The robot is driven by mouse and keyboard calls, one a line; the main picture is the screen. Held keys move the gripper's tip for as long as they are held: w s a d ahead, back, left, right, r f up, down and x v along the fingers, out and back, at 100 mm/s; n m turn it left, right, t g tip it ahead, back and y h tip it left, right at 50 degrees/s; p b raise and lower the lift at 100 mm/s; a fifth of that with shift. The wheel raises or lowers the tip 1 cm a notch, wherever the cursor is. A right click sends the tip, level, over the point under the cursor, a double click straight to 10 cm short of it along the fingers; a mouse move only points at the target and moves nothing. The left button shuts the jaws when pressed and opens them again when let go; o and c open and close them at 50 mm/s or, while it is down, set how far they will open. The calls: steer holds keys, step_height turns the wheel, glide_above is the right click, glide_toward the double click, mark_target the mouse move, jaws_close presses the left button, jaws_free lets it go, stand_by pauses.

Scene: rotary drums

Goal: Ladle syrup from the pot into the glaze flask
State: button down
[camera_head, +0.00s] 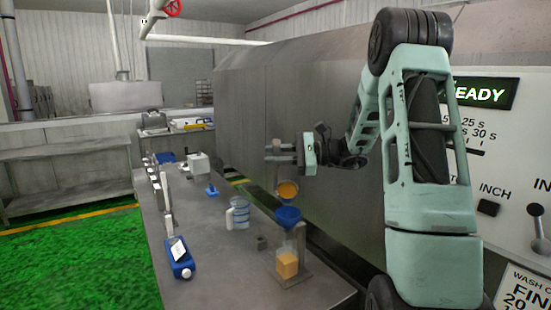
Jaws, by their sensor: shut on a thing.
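My gripper (279,153) is right of the picture's middle, with its fingers pointing left. It is shut on the upright handle of a ladle. The ladle's bowl (287,190) hangs below and shows orange syrup. The bowl is just above a blue funnel (288,214); I cannot tell the exact gap. The funnel sits over the clear glaze flask (287,265), which has orange syrup in its lower part. The flask stands in a grey metal stand near the table's front right. I cannot make out the pot for sure.
A clear jug (239,213) with a white handle and a small grey block (262,242) stand left of the flask. A white box (198,163) stands farther back. The large drum housing (300,90) borders the table's right side.

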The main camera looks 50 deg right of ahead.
steer(key=s+a+f+n+b, duration=0.2)
steer(key=f+b, duration=0.3)
steer(key=b, duration=0.6)
steer(key=s+a+f+n+b, duration=0.3)
steer(key=f+n+b, duration=0.2)
steer(key=b, duration=0.6)
steer(key=shift+s+a+f, duration=0.3)
steer(key=shift+a+f, duration=0.1)
steer(key=shift+f, duration=0.3)
stand_by(1.0)
steer(key=shift+f+n, duration=0.1)
steer(key=shift+n, duration=0.2)
stand_by(1.4)
